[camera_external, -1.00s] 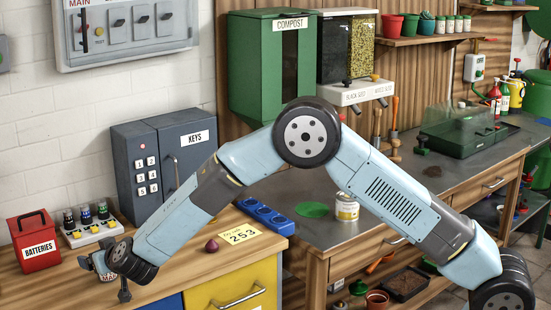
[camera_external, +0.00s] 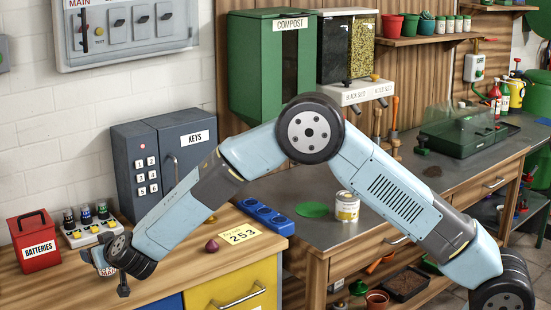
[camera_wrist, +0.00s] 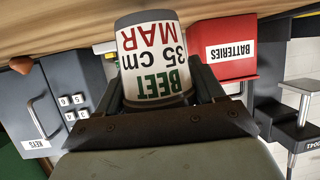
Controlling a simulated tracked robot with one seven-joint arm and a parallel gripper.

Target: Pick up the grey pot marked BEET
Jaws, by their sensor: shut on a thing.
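The grey pot marked BEET (camera_wrist: 150,60) is between the two fingers of my gripper (camera_wrist: 158,88) in the wrist view. Its white label reads BEET, 35 cm and MAR, upside down in that view. My gripper is shut on the pot, with one finger on each side. In the external view the pot (camera_external: 104,268) shows only in part at the left, mostly hidden by my wrist. It is over the wooden counter in front of the battery box; the gap below it is hard to judge.
A red BATTERIES box (camera_external: 36,243) stands to the left, and a tray of small bottles (camera_external: 88,228) is just behind my gripper. A KEYS cabinet (camera_external: 165,170) stands behind my forearm. A purple-red bulb (camera_external: 212,245) and a 253 card (camera_external: 240,235) lie on the counter.

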